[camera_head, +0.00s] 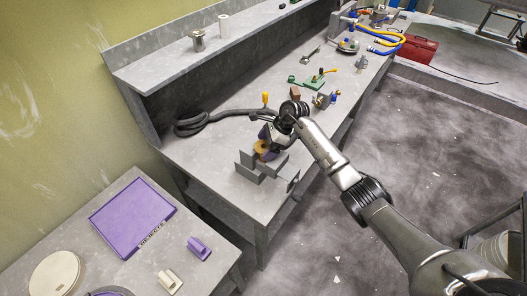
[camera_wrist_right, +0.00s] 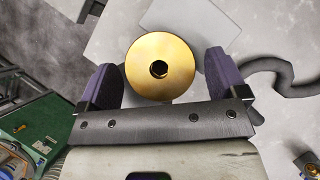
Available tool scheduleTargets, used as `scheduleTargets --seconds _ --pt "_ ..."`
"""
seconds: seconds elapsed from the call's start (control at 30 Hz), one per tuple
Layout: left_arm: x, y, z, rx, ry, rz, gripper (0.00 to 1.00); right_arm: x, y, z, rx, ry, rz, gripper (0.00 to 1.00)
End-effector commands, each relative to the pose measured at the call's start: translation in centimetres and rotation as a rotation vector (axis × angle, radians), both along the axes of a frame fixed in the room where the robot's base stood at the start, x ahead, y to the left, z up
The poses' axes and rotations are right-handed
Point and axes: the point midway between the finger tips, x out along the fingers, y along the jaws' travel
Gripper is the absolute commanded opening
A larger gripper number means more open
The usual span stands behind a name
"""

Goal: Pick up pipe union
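A round brass piece with a dark hole in its middle, which I take to be the pipe union (camera_wrist_right: 143,52), lies between the fingers of my right gripper (camera_wrist_right: 161,72) in the right wrist view. The purple-grey fingers stand apart on either side, with a narrow gap between each finger and the brass. In the head view the brass union (camera_head: 262,147) shows partly at a grey stepped block (camera_head: 247,170) on the bench, with my right gripper (camera_head: 272,139) over it. The gripper covers part of the union. My left gripper is not in view.
A dark hose (camera_head: 194,123) lies on the bench to the left. A green tool (camera_head: 313,81) and small fittings (camera_head: 324,100) lie behind the gripper. A side table at lower left bears a purple tray (camera_head: 131,213). A shelf (camera_head: 180,66) runs along the back.

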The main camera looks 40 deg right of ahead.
Motion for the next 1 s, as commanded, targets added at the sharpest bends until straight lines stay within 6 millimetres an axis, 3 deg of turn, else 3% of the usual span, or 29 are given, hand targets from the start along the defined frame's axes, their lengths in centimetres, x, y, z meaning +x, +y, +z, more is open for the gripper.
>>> scheduleTargets --seconds 0.07,0.53,0.83,1.0 --pt "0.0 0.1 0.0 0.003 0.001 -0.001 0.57 0.0 0.0 0.0 0.0 0.0 0.0 0.83" --pt "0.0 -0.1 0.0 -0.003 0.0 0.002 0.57 0.0 0.0 0.0 0.0 0.0 0.0 0.38" --pt "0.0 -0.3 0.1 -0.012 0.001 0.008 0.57 0.0 0.0 0.3 0.0 -0.002 0.0 0.37" --pt "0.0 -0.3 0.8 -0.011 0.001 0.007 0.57 0.0 -0.1 1.4 -0.003 -0.003 0.0 0.37"
